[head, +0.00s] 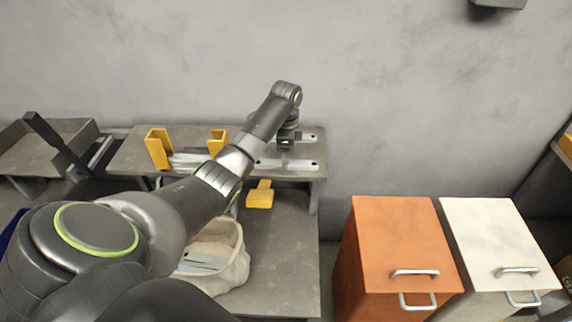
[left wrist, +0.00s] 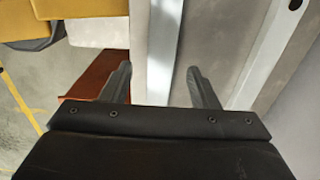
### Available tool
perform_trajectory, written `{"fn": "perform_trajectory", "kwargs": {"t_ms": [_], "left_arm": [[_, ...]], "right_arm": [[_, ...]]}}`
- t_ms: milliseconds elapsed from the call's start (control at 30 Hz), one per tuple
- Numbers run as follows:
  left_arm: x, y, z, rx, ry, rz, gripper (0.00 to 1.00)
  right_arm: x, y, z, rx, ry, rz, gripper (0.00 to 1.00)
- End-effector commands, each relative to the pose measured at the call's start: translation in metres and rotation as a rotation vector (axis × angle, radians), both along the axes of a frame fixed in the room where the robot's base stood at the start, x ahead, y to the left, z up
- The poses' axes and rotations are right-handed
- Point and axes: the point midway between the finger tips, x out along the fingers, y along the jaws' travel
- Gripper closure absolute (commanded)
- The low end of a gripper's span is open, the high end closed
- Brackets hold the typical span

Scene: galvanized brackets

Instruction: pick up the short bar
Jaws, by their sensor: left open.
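My left gripper (head: 286,147) is over the right end of the raised grey shelf, and its open fingers show in the left wrist view (left wrist: 159,70). Two flat galvanized bars lie there: a front bar (head: 300,165) with a hole near its right end, and a back bar (head: 309,137), partly hidden by my gripper. In the left wrist view one pale bar (left wrist: 163,40) runs between and beyond the open fingers, apart from them. Another bar (left wrist: 262,50) with a hole lies slanted to the right. I cannot tell which is the short bar. My right gripper is not in view.
Yellow brackets (head: 157,149) flank more pale strips (head: 190,160) on the shelf (head: 128,158). Below are a yellow piece (head: 260,195) and a pale sack (head: 236,268) holding grey plates. Orange (head: 395,235) and white (head: 490,235) cabinets stand right. The wall is behind.

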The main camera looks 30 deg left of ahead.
Motion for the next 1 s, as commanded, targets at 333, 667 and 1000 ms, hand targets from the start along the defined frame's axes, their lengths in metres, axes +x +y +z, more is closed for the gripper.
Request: {"fn": "perform_trajectory", "kwargs": {"t_ms": [333, 667, 1000], "left_arm": [[0.0, 0.0, -0.025, 0.001, -0.001, -0.001, 0.45], [0.0, 0.0, -0.024, 0.001, -0.001, -0.001, 0.74], [0.0, 0.0, -0.024, 0.002, -0.003, -0.001, 1.0]], "right_arm": [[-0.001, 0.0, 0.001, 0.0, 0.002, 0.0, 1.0], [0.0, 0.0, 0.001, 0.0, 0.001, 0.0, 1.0], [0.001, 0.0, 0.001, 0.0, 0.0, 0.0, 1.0]]}}
